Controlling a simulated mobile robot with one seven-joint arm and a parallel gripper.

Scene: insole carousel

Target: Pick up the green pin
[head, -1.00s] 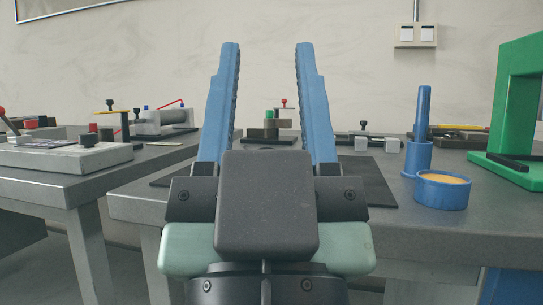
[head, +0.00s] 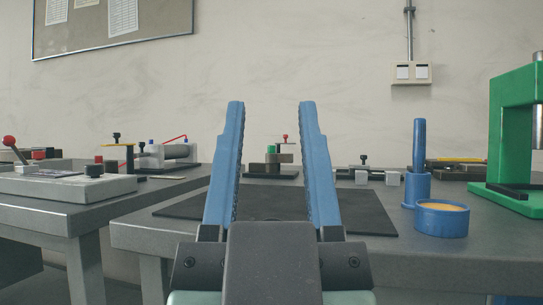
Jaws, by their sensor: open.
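A small green piece (head: 271,149), probably the green pin, stands on a dark fixture (head: 271,172) at the back of the right table, in the head view. A red-topped knob (head: 285,137) rises just right of it. Neither finger appears to touch anything.
A dark mat (head: 370,214) covers the right table's middle. A blue cup (head: 442,219), a blue post (head: 418,165) and a green press frame (head: 505,130) stand on the right. A grey fixture block (head: 65,186) sits on the left table. A gap separates the tables' front parts.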

